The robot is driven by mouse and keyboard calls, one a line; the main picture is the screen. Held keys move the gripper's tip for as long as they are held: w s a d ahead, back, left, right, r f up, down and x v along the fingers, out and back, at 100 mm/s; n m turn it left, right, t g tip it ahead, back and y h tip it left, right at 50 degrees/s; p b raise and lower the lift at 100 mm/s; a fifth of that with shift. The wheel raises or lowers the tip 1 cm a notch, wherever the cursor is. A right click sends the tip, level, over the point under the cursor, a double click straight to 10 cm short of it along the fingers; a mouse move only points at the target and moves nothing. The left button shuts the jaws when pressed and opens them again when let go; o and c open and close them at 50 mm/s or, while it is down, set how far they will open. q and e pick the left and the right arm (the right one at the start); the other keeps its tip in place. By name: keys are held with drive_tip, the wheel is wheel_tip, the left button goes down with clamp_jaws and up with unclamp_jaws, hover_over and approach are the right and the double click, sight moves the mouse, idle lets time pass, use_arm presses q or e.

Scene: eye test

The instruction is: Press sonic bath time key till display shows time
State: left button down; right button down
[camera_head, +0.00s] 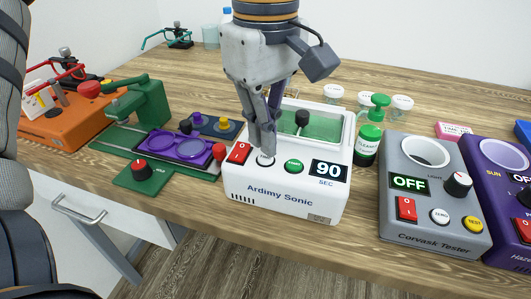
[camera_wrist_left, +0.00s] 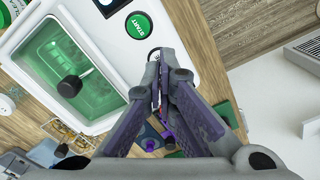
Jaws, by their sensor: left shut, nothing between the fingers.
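The white sonic bath (camera_head: 284,205), labelled Ardimy Sonic, stands at the table's front edge. Its display (camera_head: 325,169) reads 90 SEC. The white time key (camera_head: 265,161) sits between a red rocker switch (camera_head: 238,153) and the green START key (camera_head: 294,166), which also shows in the wrist view (camera_wrist_left: 138,26). My left gripper (camera_head: 267,148) is shut and empty, pointing down with its tips at the time key and partly hiding it. I cannot tell whether they touch it. My right gripper is not in view.
The green bath basin (camera_head: 325,124) with a black knob lies behind the keys. A green cleaner bottle (camera_head: 367,143) and a grey Corvask Tester (camera_head: 434,211) reading OFF stand to the right. A green stand with a purple tray (camera_head: 212,159) is close on the left.

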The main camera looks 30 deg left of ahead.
use_arm(q)
drive_tip(key=shift+f, duration=1.05)
idle(0.4)
wheel_tip(320, 180, up, 8)
idle(0.8)
